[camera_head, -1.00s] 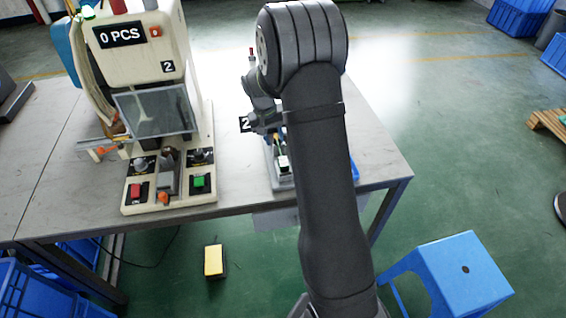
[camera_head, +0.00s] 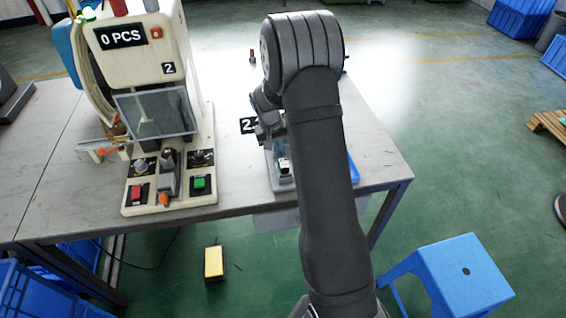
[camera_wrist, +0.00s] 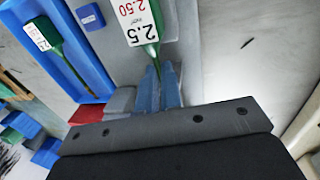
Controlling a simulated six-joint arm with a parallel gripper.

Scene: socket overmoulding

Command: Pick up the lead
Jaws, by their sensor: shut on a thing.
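In the wrist view, a green lead (camera_wrist: 151,49) with a white tag marked 2.5 and 2.50 reaches between the fingers of my gripper (camera_wrist: 160,75). The fingers are shut on its green part, and the tag sticks out beyond the fingertips. A second green lead (camera_wrist: 67,62) with a white tag lies in a blue tray (camera_wrist: 88,62) to the left. In the head view, my arm covers most of the gripper and the held lead, at the table's right part.
A moulding machine (camera_head: 140,60) reading 0 PCS stands on the table (camera_head: 232,185) to the left, with red and green buttons in front. A blue stool (camera_head: 455,275) and a yellow pedal (camera_head: 214,262) are on the floor. The table between machine and arm is mostly clear.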

